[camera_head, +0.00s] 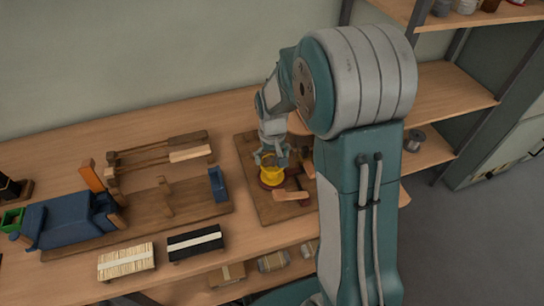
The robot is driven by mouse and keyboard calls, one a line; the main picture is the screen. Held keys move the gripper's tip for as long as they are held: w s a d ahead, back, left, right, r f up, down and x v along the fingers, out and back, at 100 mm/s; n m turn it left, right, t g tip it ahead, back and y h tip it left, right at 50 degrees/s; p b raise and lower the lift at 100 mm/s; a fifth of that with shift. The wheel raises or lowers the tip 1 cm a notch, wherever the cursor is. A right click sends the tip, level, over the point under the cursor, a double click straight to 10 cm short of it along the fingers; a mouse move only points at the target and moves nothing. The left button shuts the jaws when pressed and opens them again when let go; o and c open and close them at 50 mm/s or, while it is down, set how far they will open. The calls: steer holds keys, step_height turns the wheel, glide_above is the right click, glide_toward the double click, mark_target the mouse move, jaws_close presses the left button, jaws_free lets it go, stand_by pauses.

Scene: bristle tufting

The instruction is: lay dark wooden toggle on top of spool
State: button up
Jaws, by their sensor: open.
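A yellow spool (271,177) with a dark reddish base stands on a brown wooden board (254,200) on the bench. My gripper (270,161) is open and points down right over the spool; I cannot tell whether it touches it. I cannot clearly make out the dark wooden toggle; the top of the spool is partly hidden by my gripper. Small brown wooden pieces (291,195) lie on the board just right of and in front of the spool, partly hidden by my arm.
Shelves (445,92) stand at the right. The bench's back left is clear.

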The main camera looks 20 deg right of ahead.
steer(key=shift+r, duration=0.1)
step_height(320, 180, up, 12)
stand_by(0.4)
stand_by(0.6)
